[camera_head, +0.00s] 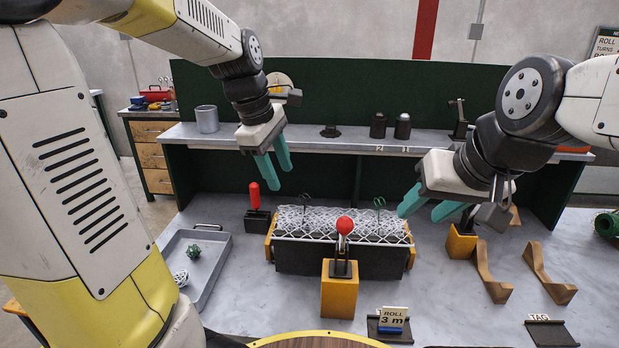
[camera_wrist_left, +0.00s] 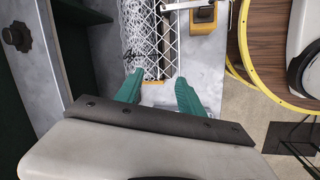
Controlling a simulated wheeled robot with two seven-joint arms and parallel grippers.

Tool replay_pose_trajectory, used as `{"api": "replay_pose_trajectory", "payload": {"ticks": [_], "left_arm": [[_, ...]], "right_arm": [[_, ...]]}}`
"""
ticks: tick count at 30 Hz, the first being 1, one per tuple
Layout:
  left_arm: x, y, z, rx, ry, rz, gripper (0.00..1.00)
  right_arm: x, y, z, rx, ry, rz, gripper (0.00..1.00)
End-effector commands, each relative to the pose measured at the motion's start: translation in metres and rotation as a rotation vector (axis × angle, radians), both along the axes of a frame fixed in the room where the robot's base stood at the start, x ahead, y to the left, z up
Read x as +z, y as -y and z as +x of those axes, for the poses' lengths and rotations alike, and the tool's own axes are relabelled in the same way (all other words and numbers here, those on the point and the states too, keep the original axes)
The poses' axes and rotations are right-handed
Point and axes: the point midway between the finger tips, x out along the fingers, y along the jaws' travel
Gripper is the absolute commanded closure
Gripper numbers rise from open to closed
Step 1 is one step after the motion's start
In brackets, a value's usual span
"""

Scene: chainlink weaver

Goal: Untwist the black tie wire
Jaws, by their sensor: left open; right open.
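The black tie wire (camera_head: 305,199) stands up as a thin twisted loop near the left end of the chain-link mesh roll (camera_head: 335,222). The roll lies in a dark cradle with yellow ends (camera_head: 340,260). A green tie wire (camera_head: 379,204) stands near the roll's right part. My left gripper (camera_head: 281,178) is open and empty, above and a little left of the black tie wire. In the left wrist view, its open fingers (camera_wrist_left: 158,76) are near one end of the mesh (camera_wrist_left: 140,35). My right gripper (camera_head: 420,215) is open and empty, right of the green tie wire.
A red-handled clamp (camera_head: 343,226) on a yellow block stands in front of the roll. Another red handle (camera_head: 254,188) stands at its left. A grey tray (camera_head: 213,277) holds small wire balls. Yellow-brown brackets (camera_head: 488,272) lie at right. A shelf (camera_head: 335,144) runs behind.

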Motion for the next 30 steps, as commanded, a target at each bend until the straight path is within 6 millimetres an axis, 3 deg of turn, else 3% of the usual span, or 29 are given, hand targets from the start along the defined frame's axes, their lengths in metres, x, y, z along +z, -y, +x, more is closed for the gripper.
{"api": "replay_pose_trajectory", "payload": {"ticks": [3, 9, 16, 23, 30], "left_arm": [[-0.02, 0.01, 0.032, 0.246, -0.115, -0.007, 0.55], [-0.054, 0.026, 0.078, 0.678, -0.252, 0.023, 0.55], [-0.082, 0.04, 0.108, 1.011, -0.302, 0.068, 0.55], [-0.088, 0.042, 0.113, 1.046, -0.304, 0.084, 0.55], [-0.088, 0.042, 0.113, 0.782, -0.284, 0.119, 0.55]], "right_arm": [[0.0, 0.0, 0.0, 0.0, 0.0, 0.0, 0.55], [0.0, 0.0, 0.0, 0.0, 0.0, 0.0, 0.55], [0.0, 0.0, 0.0, 0.0, 0.0, 0.0, 0.55], [0.0, 0.0, 0.0, 0.0, 0.0, 0.0, 0.55], [0.0, 0.0, 0.0, 0.0, 0.0, 0.0, 0.55]]}}
